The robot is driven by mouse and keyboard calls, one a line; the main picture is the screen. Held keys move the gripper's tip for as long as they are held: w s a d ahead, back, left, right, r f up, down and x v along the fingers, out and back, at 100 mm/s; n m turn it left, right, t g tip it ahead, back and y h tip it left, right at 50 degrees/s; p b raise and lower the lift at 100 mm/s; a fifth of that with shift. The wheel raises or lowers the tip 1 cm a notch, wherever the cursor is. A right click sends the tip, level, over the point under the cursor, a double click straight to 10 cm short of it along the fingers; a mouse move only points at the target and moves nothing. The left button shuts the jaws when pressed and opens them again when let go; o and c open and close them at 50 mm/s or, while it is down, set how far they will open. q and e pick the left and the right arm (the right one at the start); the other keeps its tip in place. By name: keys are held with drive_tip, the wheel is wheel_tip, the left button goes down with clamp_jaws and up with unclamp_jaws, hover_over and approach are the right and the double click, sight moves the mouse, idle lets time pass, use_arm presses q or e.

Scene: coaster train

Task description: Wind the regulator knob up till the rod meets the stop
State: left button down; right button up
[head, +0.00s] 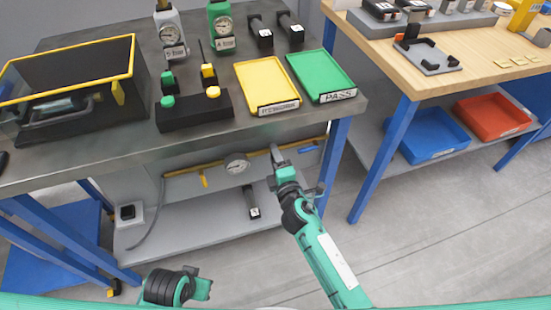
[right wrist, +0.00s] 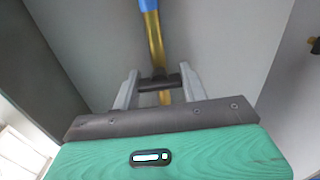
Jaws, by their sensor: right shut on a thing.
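My right gripper (head: 277,155) reaches under the grey bench to the yellow pipe (head: 208,167), right of a round dial gauge (head: 236,163). In the right wrist view, its two grey fingers (right wrist: 158,84) are shut on a dark bar-shaped piece, apparently the regulator knob (right wrist: 159,83), which lies across the yellow pipe (right wrist: 153,42). The pipe turns blue (right wrist: 148,5) at the top of that view. In the head view the knob is hidden by the gripper. I cannot make out the rod or the stop. My left gripper (head: 203,288) is low at the bottom, away from the pipe; its fingers are unclear.
The bench top (head: 80,160) overhangs the pipe. A lower shelf (head: 185,225) below it holds a black-and-white box (head: 130,212) and a dark tool (head: 252,203). A blue bench leg (head: 335,155) stands right of my right gripper. Open floor (head: 430,240) lies at right.

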use_arm(q)
drive_tip(key=shift+r, duration=0.15)
use_arm(e)
drive_tip(key=shift+f, duration=0.1)
drive_tip(key=o, duration=1)
drive_tip(key=shift+s+d, duration=0.1)
drive_tip(key=shift+s, duration=0.2)
use_arm(q)
drive_tip(key=shift+b+v, duration=0.4)
drive_tip(key=shift+v, duration=0.5)
use_arm(e)
drive_tip(key=shift+v, duration=6.6)
use_arm(q)
drive_tip(key=shift+w, duration=0.2)
